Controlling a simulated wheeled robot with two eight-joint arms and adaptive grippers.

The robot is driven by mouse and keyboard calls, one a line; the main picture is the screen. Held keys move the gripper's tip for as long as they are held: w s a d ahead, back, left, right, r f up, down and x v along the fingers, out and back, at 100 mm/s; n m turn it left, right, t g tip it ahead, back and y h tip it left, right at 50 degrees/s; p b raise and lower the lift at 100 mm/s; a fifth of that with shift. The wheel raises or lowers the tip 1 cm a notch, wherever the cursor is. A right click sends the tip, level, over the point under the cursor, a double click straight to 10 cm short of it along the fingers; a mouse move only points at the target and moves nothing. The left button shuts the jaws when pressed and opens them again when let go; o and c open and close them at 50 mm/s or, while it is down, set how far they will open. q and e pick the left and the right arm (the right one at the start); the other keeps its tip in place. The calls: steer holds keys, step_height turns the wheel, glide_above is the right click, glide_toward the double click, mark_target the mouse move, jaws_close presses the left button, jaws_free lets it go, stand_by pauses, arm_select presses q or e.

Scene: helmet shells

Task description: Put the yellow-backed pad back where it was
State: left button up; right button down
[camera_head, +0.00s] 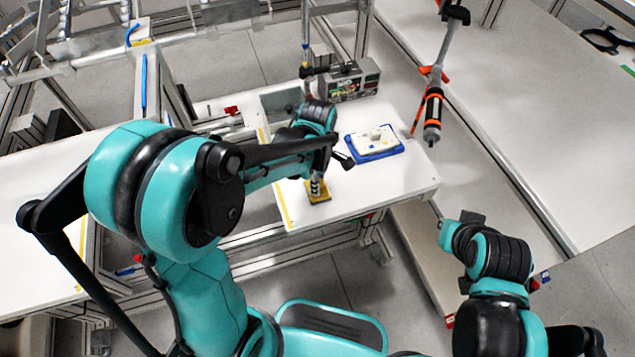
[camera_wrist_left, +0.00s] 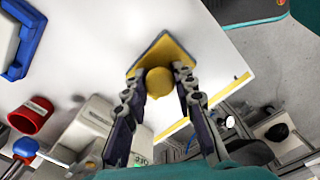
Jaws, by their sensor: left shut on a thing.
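The yellow-backed pad (camera_head: 319,196) is at the near part of the white table in the head view. My left gripper (camera_wrist_left: 159,84) is shut on the knob, one finger on each side. In the head view the left gripper (camera_head: 316,184) is above the pad, partly behind my arm. I cannot tell whether the pad touches the table. My right arm is at the lower right; its fingers do not show.
A blue tray (camera_head: 389,154) with a white piece stands right of my left gripper. A printed box (camera_head: 355,82) and a grey bin (camera_head: 283,100) are farther back. A red cup (camera_wrist_left: 31,116) shows in the wrist view. The table (camera_head: 358,196) is clear between pad and tray.

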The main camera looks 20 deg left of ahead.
arm_select(q)
steer(key=shift+f, duration=0.15)
steer(key=o, duration=1)
steer(key=shift+o, duration=0.2)
step_height(320, 180, up, 12)
steer(key=p, duration=0.5)
steer(key=s+a+r+m+t, duration=0.2)
steer(key=s+m, duration=0.3)
steer(key=m, duration=0.4)
steer(key=s+a+r+m+t, duration=0.2)
steer(key=s+m+t, duration=0.3)
steer(key=m, duration=0.4)
steer(key=shift+s+a, duration=0.15)
steer(key=shift+a, duration=0.2)
